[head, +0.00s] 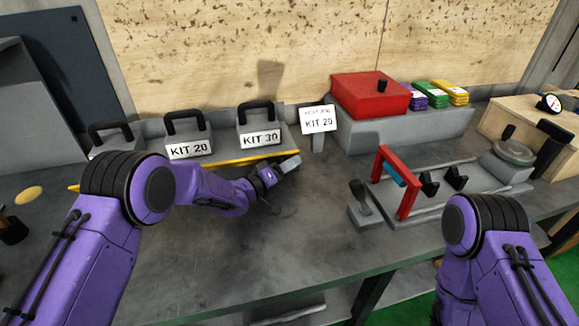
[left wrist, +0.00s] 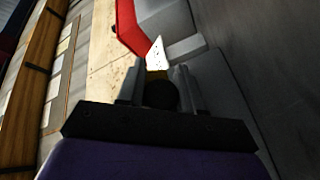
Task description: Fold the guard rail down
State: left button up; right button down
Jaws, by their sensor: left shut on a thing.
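A thin yellow guard rail (head: 240,161) runs along the front of the grey rack that holds the kit boxes. My left gripper (head: 290,163) is at the rail's right end, with the forearm reaching across in front of the rack. In the left wrist view the left gripper (left wrist: 160,88) is shut on a dark rounded piece with a small yellow part just beyond it. It looks like the end of the rail, but the gripper hides most of it. My right arm is bent at the lower right of the head view; its gripper does not show.
Kit boxes with black handles, such as KIT 30 (head: 260,138), stand behind the rail. A KIT 20 sign (head: 319,120) is just right of my gripper. A red-framed fixture (head: 408,200) and black-knobbed lever (head: 360,196) stand further right. The front bench top is clear.

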pick_arm(q)
jog(key=o, duration=1)
jog(key=shift+c, duration=0.2)
jog(key=shift+a, duration=0.1)
jog(key=b+v, duration=0.1)
jog(key=v, duration=0.9)
jog(key=shift+s+a+b, duration=0.2)
jog(key=shift+b, duration=0.2)
